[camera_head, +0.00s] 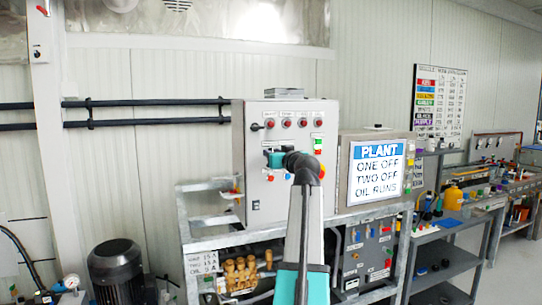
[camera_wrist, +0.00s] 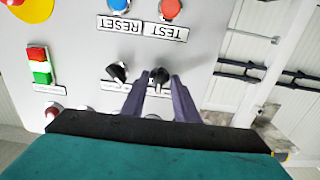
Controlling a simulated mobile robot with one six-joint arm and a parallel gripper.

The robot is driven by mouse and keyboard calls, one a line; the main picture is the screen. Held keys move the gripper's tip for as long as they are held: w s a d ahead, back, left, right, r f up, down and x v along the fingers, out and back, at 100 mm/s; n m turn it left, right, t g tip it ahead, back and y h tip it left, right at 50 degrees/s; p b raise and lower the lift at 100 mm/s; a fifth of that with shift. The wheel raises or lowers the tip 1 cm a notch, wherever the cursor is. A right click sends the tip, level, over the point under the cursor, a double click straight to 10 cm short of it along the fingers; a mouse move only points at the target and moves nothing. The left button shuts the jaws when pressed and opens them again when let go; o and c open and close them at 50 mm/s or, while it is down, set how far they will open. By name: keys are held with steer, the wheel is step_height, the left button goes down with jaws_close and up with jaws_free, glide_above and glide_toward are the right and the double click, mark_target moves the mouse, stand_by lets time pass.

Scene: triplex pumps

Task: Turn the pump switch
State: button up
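The grey control panel (camera_head: 252,186) stands on a metal frame in the head view. My gripper (camera_head: 276,158) is in front of its middle and hides the knobs behind it. The wrist view shows the panel upside down, with two black rotary switches. One switch (camera_wrist: 159,76) lies between the tips of my open gripper (camera_wrist: 158,82); contact is not clear. The other switch (camera_wrist: 117,72) is just left of the fingers. Which one is the pump switch cannot be read; their labels are partly hidden.
The red TEST button (camera_wrist: 170,9) and blue RESET button (camera_wrist: 117,5) sit close to the switches. A red-and-yellow emergency stop (camera_head: 318,172) is at the panel's right. A PLANT sign (camera_head: 379,171) stands right of the panel. A black motor (camera_head: 115,268) is below left.

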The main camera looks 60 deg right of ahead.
steer(key=shift+a, duration=0.1)
steer(key=b+v, duration=0.2)
steer(key=v, duration=1.1)
steer(key=shift+s+a, duration=0.25)
steer(key=shift+s, duration=0.1)
